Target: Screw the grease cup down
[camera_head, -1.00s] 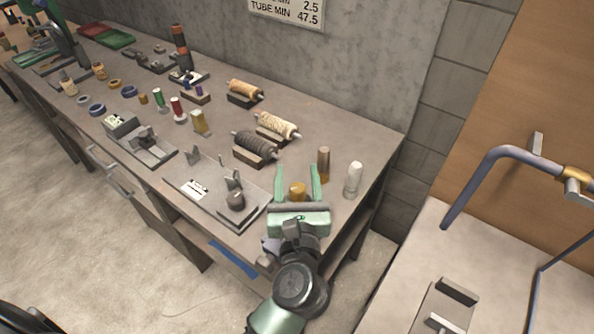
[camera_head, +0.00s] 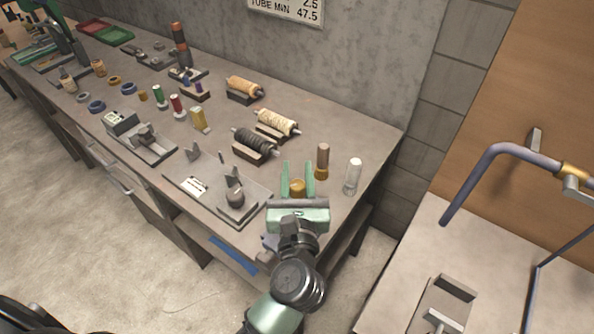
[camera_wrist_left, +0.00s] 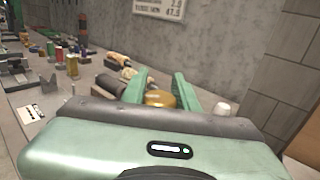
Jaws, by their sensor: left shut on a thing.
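The grease cup, a round brass-coloured piece (camera_head: 297,187), sits between the two green fingers of my left gripper (camera_head: 297,182) near the right end of the bench. The fingers are shut on it, one at each side. In the left wrist view the brass cup (camera_wrist_left: 160,98) shows between the fingers, with its lower part hidden behind the gripper body. What it stands on is hidden. My right gripper is not in view.
A brown cylinder with a brass base (camera_head: 322,160) and a clear, pale-topped cylinder (camera_head: 353,176) stand close to the right of the gripper. A grey plate with a fixture (camera_head: 215,190) lies to the left. Wound spools (camera_head: 277,122) are behind.

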